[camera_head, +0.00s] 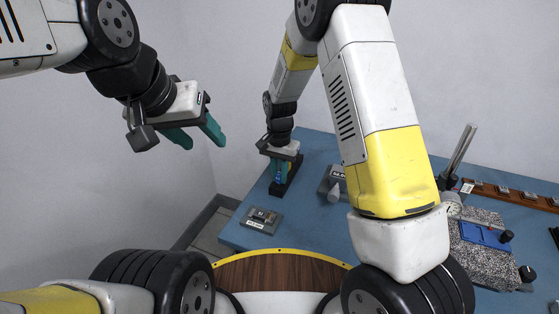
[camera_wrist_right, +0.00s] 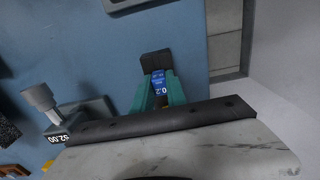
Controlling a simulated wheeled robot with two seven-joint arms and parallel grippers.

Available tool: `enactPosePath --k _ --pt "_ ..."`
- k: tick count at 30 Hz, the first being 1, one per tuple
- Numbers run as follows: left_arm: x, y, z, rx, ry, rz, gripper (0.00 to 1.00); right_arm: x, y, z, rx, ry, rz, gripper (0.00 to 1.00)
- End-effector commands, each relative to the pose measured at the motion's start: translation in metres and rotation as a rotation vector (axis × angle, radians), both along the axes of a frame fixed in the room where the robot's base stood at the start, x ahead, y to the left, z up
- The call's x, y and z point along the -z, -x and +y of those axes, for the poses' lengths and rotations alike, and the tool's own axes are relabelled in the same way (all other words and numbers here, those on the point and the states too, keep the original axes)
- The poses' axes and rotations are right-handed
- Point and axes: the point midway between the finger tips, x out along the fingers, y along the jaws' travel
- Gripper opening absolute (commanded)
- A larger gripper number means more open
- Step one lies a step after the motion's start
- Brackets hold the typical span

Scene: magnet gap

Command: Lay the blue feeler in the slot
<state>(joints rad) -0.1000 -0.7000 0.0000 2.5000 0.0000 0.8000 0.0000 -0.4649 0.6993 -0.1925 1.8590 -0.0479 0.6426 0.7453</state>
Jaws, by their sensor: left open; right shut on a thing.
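My right gripper (camera_head: 281,172) is shut on the blue feeler (camera_head: 278,178), low over the far left part of the table. In the right wrist view the feeler (camera_wrist_right: 158,84) shows a blue face with a "0.2" marking between the teal fingers of my right gripper (camera_wrist_right: 158,92). A dark block (camera_head: 284,189) is right at the fingertips; it also shows in the wrist view (camera_wrist_right: 155,62). I cannot tell whether the feeler touches it. My left gripper (camera_head: 196,137) is open and empty, in the air left of the table. I cannot make out the slot for certain.
A grey labelled block (camera_head: 262,220) lies near the table's left edge. Another grey labelled block (camera_head: 333,179) stands right of my right gripper.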

Motion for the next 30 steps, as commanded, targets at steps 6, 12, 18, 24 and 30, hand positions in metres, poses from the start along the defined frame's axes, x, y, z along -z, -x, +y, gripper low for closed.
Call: enactPosePath --k 6,12,18,24,30 --pt "0.0 0.0 0.0 0.0 0.0 0.0 0.5 0.0019 0.0001 -0.0002 0.0 0.0 0.0 0.0" --pt "0.0 0.0 0.0 0.0 0.0 0.0 0.5 0.0022 0.0 -0.0001 0.0 0.0 0.0 0.43" --pt "0.0 0.0 0.0 0.0 0.0 0.0 0.5 0.0022 0.0 -0.0001 0.0 0.0 0.0 0.43" --pt "0.0 0.0 0.0 0.0 0.0 0.0 0.5 0.0022 0.0 -0.0001 0.0 0.0 0.0 0.19" --pt "0.0 0.0 0.0 0.0 0.0 0.0 0.5 0.0022 0.0 -0.0001 0.0 0.0 0.0 0.19"
